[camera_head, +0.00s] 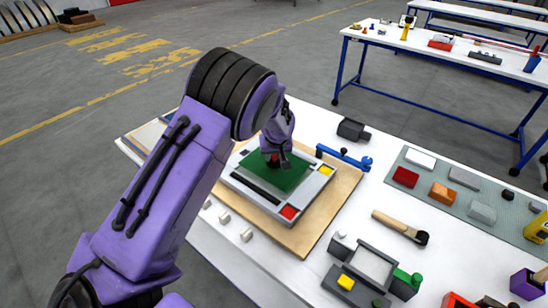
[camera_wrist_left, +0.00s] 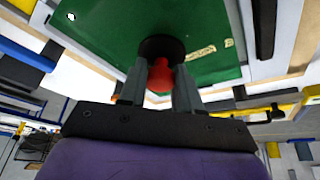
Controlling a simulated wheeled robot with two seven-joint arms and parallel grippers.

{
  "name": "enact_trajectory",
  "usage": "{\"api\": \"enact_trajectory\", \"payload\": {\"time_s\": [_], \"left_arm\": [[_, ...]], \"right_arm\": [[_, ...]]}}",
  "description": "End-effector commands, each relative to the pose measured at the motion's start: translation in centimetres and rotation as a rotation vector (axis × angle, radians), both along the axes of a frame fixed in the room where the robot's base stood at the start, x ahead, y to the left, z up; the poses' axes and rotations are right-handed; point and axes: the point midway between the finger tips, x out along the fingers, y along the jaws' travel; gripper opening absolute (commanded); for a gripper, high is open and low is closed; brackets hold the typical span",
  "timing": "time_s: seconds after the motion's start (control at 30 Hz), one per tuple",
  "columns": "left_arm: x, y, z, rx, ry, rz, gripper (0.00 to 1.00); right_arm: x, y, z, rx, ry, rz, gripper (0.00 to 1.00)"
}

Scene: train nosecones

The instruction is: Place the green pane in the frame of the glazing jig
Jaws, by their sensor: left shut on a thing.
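The green pane (camera_head: 291,179) is over the grey frame of the glazing jig (camera_head: 309,191), roughly level, near the frame's far-left part. I cannot tell whether it touches the frame. A red knob (camera_wrist_left: 160,76) on a black round base sits on the pane, which also shows in the wrist view (camera_wrist_left: 105,32). My left gripper (camera_head: 274,157) is shut on this red knob, above the pane. My arm hides part of the jig's left side. My right gripper is out of view.
The jig lies on a wooden board (camera_head: 335,198) on a white table. A blue clamp-like tool (camera_head: 345,157), a dark block (camera_head: 352,130) and a wooden-handled hammer (camera_head: 400,228) lie to its right. A grey fixture (camera_head: 372,268) stands in front. Blocks lie on a grey-green mat (camera_head: 430,178).

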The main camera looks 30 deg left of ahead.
Motion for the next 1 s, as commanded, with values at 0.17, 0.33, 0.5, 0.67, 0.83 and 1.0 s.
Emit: {"api": "enact_trajectory", "payload": {"time_s": [0.17,0.33,0.5,0.67,0.83,1.0], "left_arm": [[-0.2,0.1,-1.9,0.001,0.004,0.0,0.0],[-0.2,0.1,-2.2,0.001,0.002,0.0,0.0],[-0.2,0.1,-2.5,0.001,0.002,0.0,0.0],[-0.3,0.0,-2.5,0.0,0.005,0.0,0.58],[-0.3,0.0,-2.5,0.0,0.005,0.0,0.58],[-0.5,-0.3,-1.1,0.0,0.0,-0.001,0.58]], "right_arm": [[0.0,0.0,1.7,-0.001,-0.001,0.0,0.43],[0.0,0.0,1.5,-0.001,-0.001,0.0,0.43],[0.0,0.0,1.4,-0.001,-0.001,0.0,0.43],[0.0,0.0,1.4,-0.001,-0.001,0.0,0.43],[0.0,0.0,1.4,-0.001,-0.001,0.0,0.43],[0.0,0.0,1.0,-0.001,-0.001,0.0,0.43]]}}
